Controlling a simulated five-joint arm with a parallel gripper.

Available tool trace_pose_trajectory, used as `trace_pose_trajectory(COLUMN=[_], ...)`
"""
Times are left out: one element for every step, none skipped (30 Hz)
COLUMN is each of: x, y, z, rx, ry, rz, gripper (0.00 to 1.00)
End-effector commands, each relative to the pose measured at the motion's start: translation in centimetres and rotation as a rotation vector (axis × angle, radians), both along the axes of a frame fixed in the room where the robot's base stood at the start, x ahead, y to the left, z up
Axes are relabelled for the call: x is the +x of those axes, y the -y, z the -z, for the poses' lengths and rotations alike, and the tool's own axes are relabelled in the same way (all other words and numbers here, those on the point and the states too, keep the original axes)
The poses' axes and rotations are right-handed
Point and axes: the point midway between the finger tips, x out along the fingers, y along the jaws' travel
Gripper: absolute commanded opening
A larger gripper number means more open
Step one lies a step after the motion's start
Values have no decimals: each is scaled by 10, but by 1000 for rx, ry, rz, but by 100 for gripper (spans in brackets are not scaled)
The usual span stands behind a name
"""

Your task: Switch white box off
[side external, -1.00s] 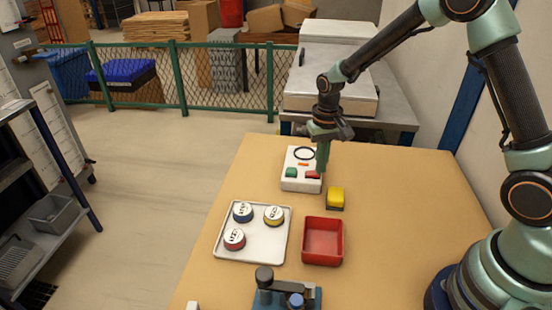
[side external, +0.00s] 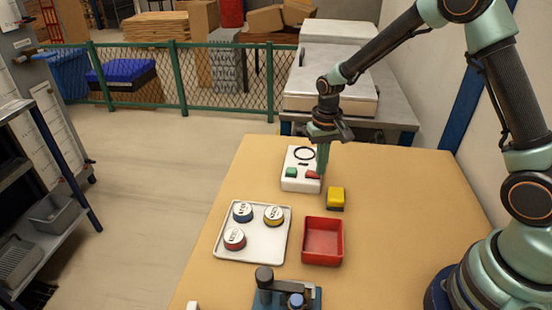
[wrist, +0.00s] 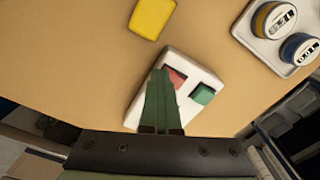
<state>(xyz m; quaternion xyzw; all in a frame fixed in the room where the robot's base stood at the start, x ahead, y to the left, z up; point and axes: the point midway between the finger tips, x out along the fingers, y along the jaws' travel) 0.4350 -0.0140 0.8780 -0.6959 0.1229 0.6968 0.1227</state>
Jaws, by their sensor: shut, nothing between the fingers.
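The white box (side external: 291,183) stands on the table, with a black ring, a small dark indicator (side external: 303,164), a green button (side external: 291,172) and a red button (side external: 312,175) on top. In the wrist view the white box (wrist: 179,61) shows its green button (wrist: 202,95) and red button (wrist: 176,77) partly behind my fingers. My gripper (side external: 321,173) is shut and empty, pointing down with its fingertips at the red button. In the wrist view the fingertips of my gripper (wrist: 160,72) overlap the red button's edge; whether they touch it I cannot tell.
A yellow block (side external: 336,197) sits close to the box, nearer the camera. A red tray (side external: 323,261) and a white tray (side external: 262,251) with three round meters lie nearer the camera. A blue-grey fixture (side external: 270,298) stands at the front edge. The table's right side is clear.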

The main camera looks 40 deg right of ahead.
Motion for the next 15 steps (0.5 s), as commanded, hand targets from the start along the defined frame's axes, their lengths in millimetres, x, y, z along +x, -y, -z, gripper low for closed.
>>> trace_pose_trajectory(x=[1, 1, 1, 1, 1, 1, 1, 1, 1, 1, 1, 1, 1, 1, 1], y=[0, 0, 0, 0, 0, 0, 0, 0, 0, 0, 0, 0, 0, 0, 0], z=[0, -1, -1, -2, -3, -5, -6, -8, -10, -12, -14, -16, -17, -19, -21], rx=[0, 0, 0, 0, 0, 0, 0, 0, 0, 0, 0, 0, 0, 0, 0], ry=[2, 2, 3, 3, 3, 3, 3, 3, 2, 3, 3, 4, 4, 3, 3], rz=[0, 0, 0, 0, 0, 0, 0, 0, 0, 0, 0, 0, 0, 0, 0], gripper=[0, 0, 0, 0, 0, 0, 0, 0, 0, 0, 0, 0, 0, 0, 0])
